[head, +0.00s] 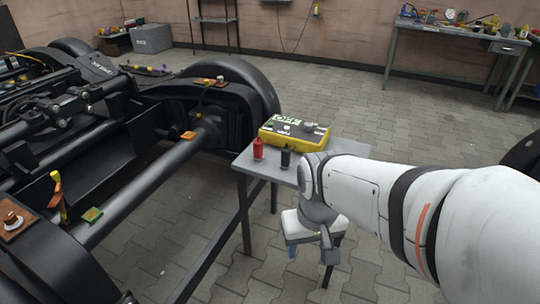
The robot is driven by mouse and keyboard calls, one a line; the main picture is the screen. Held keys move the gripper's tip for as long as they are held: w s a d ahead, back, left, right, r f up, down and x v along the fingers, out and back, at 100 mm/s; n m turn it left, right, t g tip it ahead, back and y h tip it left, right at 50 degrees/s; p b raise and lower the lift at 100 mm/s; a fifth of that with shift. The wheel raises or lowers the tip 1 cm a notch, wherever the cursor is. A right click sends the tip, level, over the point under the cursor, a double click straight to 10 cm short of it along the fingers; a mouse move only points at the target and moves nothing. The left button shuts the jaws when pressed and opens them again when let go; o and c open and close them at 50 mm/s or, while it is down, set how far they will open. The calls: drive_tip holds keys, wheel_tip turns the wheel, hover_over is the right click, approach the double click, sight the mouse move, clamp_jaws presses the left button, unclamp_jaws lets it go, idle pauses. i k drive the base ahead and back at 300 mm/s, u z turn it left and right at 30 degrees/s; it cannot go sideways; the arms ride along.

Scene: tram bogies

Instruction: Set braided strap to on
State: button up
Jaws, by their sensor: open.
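I cannot make out a braided strap for certain. A yellow box (293,139) with a large "OFF" marking and a dark knob on top lies on a small grey table. A red terminal-like piece (258,149) and a black one (285,158) stand at the table's front edge. My gripper (310,251) is at the end of the white arm, pointing down in front of the table, below its top. Its jaws are open, and I see nothing held. My arm hides the table's right front part.
A black bogie (140,155) fills the left side, with a long axle (150,185) and wheels. A workbench (455,33) stands at the back right. The paved floor between is clear.

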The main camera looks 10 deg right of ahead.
sight(59, 195)
drive_tip(key=u, duration=1.45)
